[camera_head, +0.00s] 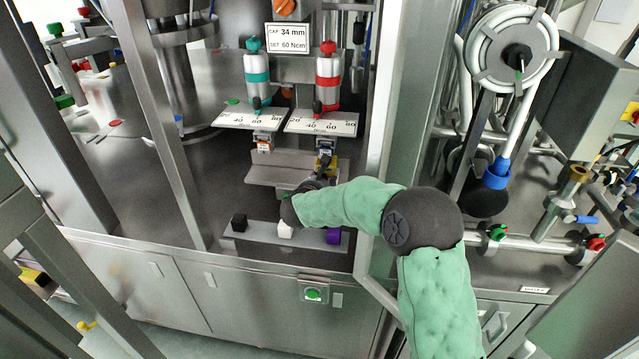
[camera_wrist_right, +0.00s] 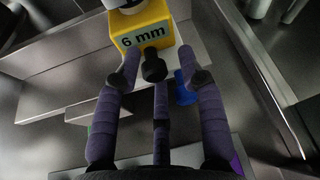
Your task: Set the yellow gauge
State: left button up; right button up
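The yellow gauge (camera_wrist_right: 140,34) is a block marked "6 mm" with a black knob (camera_wrist_right: 153,66) on its front, in the right wrist view. In the head view it shows as a small yellow patch (camera_head: 329,169) under the right-hand dial plate, partly hidden. My right gripper (camera_wrist_right: 159,70) has its fingers spread around the knob, with visible gaps; it looks open and empty. In the head view this dark gripper (camera_head: 307,187) is just in front of the gauge, its fingertips hard to make out. My left gripper is not in view.
A lower shelf (camera_head: 262,233) holds a black block (camera_head: 239,222), a white block (camera_head: 285,229) and a purple block (camera_head: 333,236). Teal (camera_head: 257,72) and red (camera_head: 328,76) cylinders stand above scale plates. A metal post (camera_head: 405,90) rises right of the station.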

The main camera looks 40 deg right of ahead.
jog(key=shift+f, duration=0.1)
jog(key=shift+a, duration=0.15)
jog(key=v, duration=1.1)
jog(key=shift+s+a+r, duration=0.2)
jog(key=shift+s+a, duration=0.05)
jog(key=shift+a, duration=0.05)
